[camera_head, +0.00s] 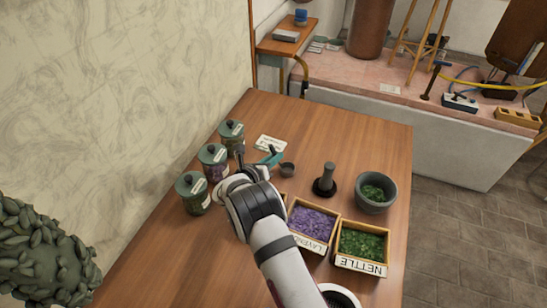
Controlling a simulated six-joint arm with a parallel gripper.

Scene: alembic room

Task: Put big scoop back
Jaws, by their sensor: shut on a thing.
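A scoop with a small dark grey cup (287,169) and a teal part (272,156) beside it, apparently its handle, is near the middle of the wooden table. My gripper (262,165) is at the teal part, just left of the cup, and is shut on it. My own wrist hides most of the fingers and the exact grip. I cannot tell whether the cup touches the table. No second scoop is clearly visible, so its size cannot be compared.
Several green-lidded jars (213,160) line the left side, near a white card (270,143). A dark pestle on a round base (325,182) and a grey bowl of green leaves (375,192) stand right. Lavender (312,224) and nettle (361,245) boxes lie nearer. The table's far end is clear.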

